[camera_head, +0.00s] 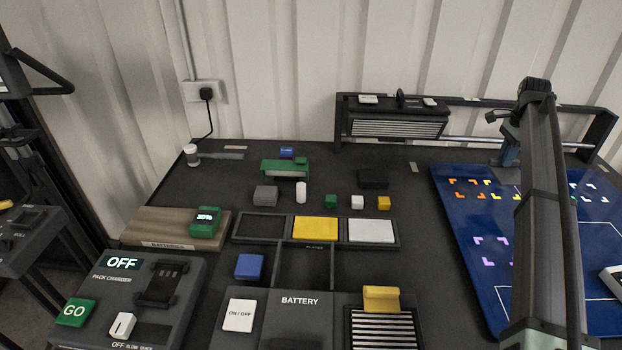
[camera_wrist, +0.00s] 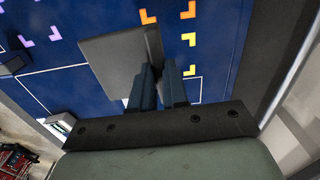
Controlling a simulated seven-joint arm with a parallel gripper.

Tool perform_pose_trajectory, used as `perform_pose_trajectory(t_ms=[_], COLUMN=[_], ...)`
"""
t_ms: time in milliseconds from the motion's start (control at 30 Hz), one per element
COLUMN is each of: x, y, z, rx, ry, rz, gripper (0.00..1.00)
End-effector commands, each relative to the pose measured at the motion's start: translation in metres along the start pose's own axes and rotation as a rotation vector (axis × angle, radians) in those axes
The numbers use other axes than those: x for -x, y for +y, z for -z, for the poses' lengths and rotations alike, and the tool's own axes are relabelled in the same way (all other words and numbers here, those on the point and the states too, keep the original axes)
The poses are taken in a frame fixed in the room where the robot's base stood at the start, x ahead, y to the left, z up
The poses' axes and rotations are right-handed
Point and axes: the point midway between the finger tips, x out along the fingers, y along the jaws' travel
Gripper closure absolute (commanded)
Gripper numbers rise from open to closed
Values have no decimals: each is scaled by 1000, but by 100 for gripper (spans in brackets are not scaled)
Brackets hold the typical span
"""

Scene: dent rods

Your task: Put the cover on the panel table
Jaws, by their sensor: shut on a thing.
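My gripper (camera_wrist: 158,72) is shut on the cover (camera_wrist: 112,60), a flat dark grey plate with a darker raised edge between the fingers. The plate is over the blue panel table (camera_wrist: 75,92) in the wrist view; I cannot tell whether it touches the surface. The panel table (camera_head: 480,255) also shows at the right in the head view, with white lines and orange, yellow and purple corner marks. My arm hides part of it there, and the held plate cannot be made out in that view.
A pack charger (camera_head: 130,295), a battery unit (camera_head: 295,320) and a divided tray (camera_head: 400,232) fill the front left. Several small coloured blocks lie mid-bench. A white device (camera_head: 612,280) sits at the panel table's right edge.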

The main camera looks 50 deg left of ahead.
Motion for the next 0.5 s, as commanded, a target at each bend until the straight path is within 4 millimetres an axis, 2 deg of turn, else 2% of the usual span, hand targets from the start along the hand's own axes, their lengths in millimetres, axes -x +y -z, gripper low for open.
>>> perform_pose_trajectory(t_ms=[200, 500], x=[-2, -8], y=[-31, -66], z=[-84, -211], rx=[95, 233], ry=[-1, -3], rz=[-2, -8], gripper=[100, 100])
